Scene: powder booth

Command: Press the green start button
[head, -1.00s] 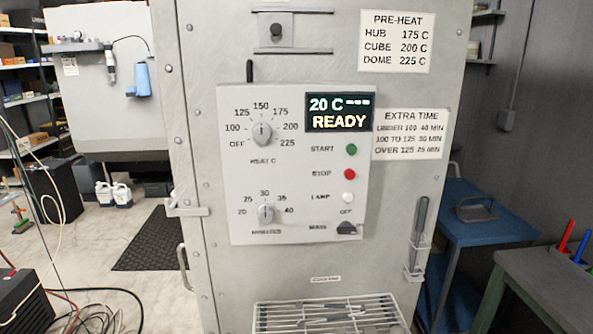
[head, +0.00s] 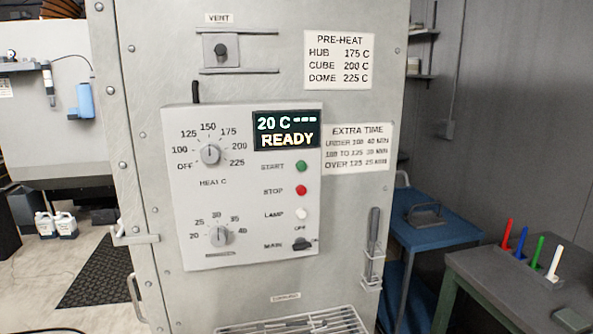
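The green start button (head: 301,166) is a small round button on the light grey control panel (head: 185,235), beside the word START. The display (head: 286,131) above it reads 20 C with dashes and READY. Below the green button are the red stop button (head: 300,190), the white lamp button (head: 302,213) and the black main switch (head: 302,244). The heat dial (head: 210,154) points up, near 150. The minutes dial (head: 222,236) is at the lower left of the panel. Neither gripper shows in the head view.
A wire rack (head: 295,322) juts out below the panel. A tool hangs in a holder (head: 372,265) at the oven's right. A blue table (head: 440,233) and a dark table (head: 510,290) with coloured markers stand at the right. A black mat (head: 97,272) lies on the floor left.

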